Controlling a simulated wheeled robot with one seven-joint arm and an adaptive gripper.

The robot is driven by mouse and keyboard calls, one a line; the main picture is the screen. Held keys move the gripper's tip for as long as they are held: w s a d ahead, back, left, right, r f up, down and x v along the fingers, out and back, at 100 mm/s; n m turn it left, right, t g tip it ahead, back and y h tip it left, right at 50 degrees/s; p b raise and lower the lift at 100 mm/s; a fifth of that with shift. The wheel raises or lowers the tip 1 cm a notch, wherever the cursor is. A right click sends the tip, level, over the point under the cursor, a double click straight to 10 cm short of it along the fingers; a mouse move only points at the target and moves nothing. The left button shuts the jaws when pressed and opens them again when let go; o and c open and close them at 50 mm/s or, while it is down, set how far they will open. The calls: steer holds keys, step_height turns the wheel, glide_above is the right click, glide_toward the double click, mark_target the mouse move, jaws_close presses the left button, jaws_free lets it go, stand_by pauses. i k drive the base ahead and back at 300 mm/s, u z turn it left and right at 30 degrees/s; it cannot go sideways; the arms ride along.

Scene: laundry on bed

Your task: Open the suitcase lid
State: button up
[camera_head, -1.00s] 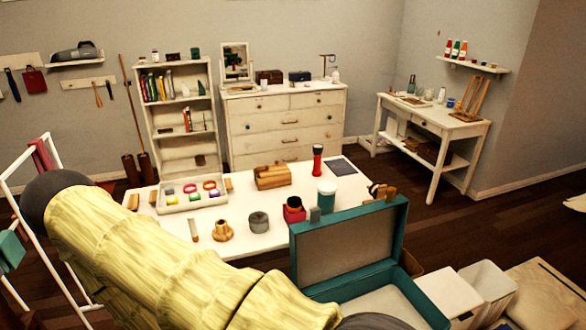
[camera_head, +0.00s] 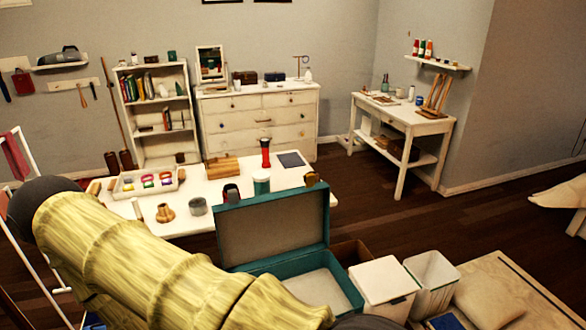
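The teal suitcase (camera_head: 323,216) stands in the lower middle of the head view, in front of the white table. Its lid is raised and stands roughly upright, with its grey-brown lining facing me. The pale inside of its base shows below the lid. My arm, in a yellow bamboo-like cover, crosses the lower left and hides the near left part of the suitcase. My gripper is outside the picture, so its state and its contact with the lid do not show.
The white table (camera_head: 226,187) behind the suitcase holds several small items, including a tray and a red pepper mill (camera_head: 265,152). White bins (camera_head: 384,284) stand right of the suitcase, beside a low wooden platform (camera_head: 520,285).

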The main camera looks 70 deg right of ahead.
mark_target(258, 232)
steer(key=z, duration=1.1)
